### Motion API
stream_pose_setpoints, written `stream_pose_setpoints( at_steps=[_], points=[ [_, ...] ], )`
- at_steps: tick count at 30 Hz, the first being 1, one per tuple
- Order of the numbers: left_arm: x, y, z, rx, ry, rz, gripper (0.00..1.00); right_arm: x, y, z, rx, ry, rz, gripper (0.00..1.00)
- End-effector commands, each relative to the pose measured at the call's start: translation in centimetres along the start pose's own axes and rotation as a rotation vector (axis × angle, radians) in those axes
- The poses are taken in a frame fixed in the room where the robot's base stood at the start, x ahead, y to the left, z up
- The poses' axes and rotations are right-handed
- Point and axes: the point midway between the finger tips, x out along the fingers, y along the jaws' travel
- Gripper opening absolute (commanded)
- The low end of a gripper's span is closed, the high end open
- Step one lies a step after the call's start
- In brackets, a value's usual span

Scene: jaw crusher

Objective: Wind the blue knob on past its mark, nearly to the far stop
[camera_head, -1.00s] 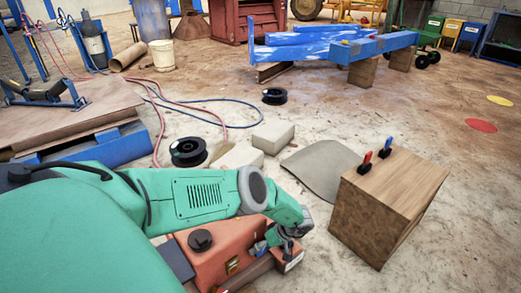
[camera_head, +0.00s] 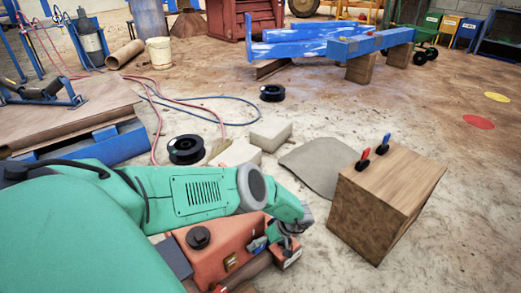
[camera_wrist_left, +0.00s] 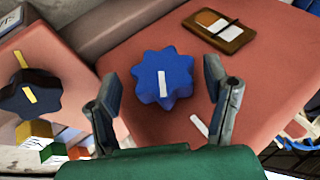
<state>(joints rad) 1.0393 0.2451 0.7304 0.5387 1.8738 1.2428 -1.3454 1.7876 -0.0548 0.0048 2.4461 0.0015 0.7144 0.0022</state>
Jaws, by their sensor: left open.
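The blue knob (camera_wrist_left: 176,70) is star-shaped, with a white line on its top that runs nearly upright in the left wrist view. It sits on the red housing (camera_wrist_left: 258,90), which shows in the head view (camera_head: 222,252) too. A short white mark (camera_wrist_left: 199,124) lies on the housing, below and right of the knob; the knob's line does not point straight at it. My left gripper (camera_wrist_left: 160,76) is open, one finger on each side of the knob, with gaps visible. In the head view my left gripper (camera_head: 289,232) is small and partly hides the knob. My right gripper is out of view.
A dark knob (camera_wrist_left: 40,94) with a yellow line is at the left of the wrist view. A brown framed plate (camera_wrist_left: 218,28) lies on the housing beyond the blue knob. A wooden block (camera_head: 385,200) with red and blue levers stands right of the arm, with bare floor between.

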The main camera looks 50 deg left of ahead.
Motion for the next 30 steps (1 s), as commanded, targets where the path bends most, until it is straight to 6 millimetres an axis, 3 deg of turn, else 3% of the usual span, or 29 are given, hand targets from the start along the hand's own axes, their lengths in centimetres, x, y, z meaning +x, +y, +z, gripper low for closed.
stream_pose_setpoints(
  at_steps=[15,21,30],
  points=[
    [-9.8,0.3,0.0,0.002,0.0,0.005,0.7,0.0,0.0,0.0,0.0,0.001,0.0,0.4],
    [-11.4,0.3,0.0,0.001,0.0,0.004,0.7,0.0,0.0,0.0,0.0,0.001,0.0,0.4],
    [-11.6,0.3,0.0,0.002,0.0,0.003,0.7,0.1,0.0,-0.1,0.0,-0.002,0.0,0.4]
  ],
)
